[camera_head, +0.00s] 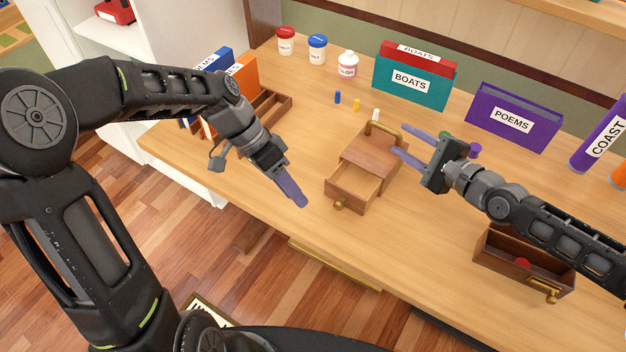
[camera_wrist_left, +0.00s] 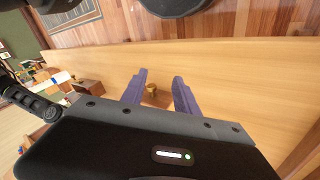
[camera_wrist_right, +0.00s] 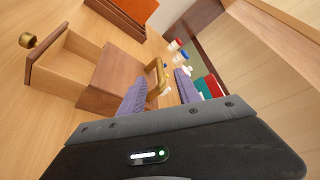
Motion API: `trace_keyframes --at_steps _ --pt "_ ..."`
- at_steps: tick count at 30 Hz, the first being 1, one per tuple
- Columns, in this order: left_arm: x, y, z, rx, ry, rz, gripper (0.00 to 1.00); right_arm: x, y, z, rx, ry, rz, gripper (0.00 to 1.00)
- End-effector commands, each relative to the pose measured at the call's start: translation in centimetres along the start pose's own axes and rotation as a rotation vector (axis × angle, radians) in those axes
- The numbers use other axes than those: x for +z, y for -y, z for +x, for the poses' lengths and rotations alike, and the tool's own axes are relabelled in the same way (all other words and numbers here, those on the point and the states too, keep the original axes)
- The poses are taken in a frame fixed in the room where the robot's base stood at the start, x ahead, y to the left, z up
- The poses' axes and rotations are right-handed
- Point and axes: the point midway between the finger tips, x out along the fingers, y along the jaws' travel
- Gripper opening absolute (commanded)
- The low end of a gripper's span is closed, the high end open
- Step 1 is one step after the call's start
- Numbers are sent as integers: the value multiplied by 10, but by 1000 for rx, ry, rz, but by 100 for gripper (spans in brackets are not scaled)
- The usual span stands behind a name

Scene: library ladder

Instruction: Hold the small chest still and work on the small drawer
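The small wooden chest (camera_head: 375,152) stands on the desk with a brass handle on top. Its small drawer (camera_head: 353,187) is pulled out toward the front and looks empty, with a brass knob (camera_head: 339,206). My left gripper (camera_head: 298,203) is left of the drawer, apart from it; its fingers are spread with the knob (camera_wrist_left: 152,87) seen between them in the left wrist view. My right gripper (camera_head: 406,145) is open at the right of the chest, its fingers toward the chest's brass handle (camera_wrist_right: 156,78). Whether a right finger touches the chest cannot be told.
An open wooden box (camera_head: 503,258) with a red item is at the right. Book boxes (camera_head: 411,82) and (camera_head: 513,118) purple POEMS volumes stand behind. Jars (camera_head: 317,49) and small colored pegs (camera_head: 357,105) are at the back. A divided tray (camera_head: 266,112) is left. The desk's front is clear.

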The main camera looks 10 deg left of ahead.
Motion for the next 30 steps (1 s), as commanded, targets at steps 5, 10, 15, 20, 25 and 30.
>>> trace_keyframes --at_steps 5,10,15,20,25,30 --pt "-26 -29 -4 -226 -78 340 36 0 0 0 0 0 0 40" --pt "-37 -41 -6 -322 -108 485 36 0 0 0 0 0 0 40" --pt "-38 -42 -6 -336 -112 506 36 0 0 0 0 0 0 40" --pt "-38 -42 -7 -335 -112 503 36 0 0 0 0 0 0 40" --pt "-38 -41 -7 -334 -111 502 36 0 0 4 1 0 0 40" --pt "-38 -41 -7 -334 -111 501 36 1 -1 20 4 1 -3 40"
